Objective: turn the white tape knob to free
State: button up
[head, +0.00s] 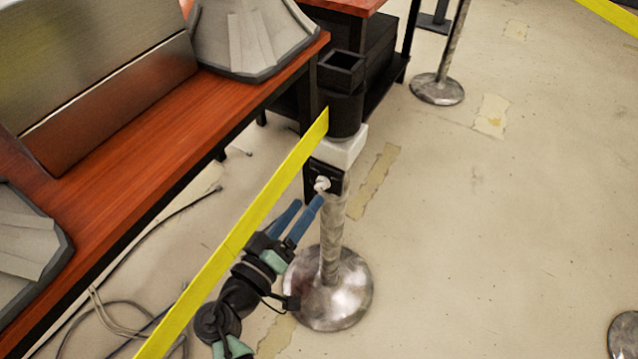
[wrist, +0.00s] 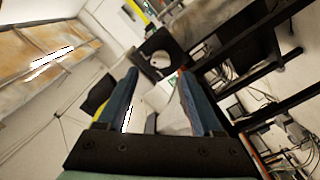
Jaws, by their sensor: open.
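The white tape knob (head: 322,184) sits on a black plate (head: 310,182) on the side of the metal post, below a white collar (head: 343,148). In the wrist view the knob (wrist: 160,59) shows small and pale on the black plate, just beyond and between the fingertips. My gripper (head: 307,201) has blue fingers and is open and empty. It points up at the knob from below left, with its tips close to it. I cannot tell whether a tip touches it. The knob's turn position is too small to read.
Yellow tape (head: 240,235) runs from the black post head (head: 345,112) to the lower left, above my arm. The post's round base (head: 338,300) is below. A wooden bench (head: 130,175) stands left; cables lie on the floor. Floor at right is mostly clear.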

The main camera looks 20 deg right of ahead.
aim_at(317, 187)
jog(key=x, duration=0.6)
jog(key=shift+w+d, duration=0.15)
grip_shut()
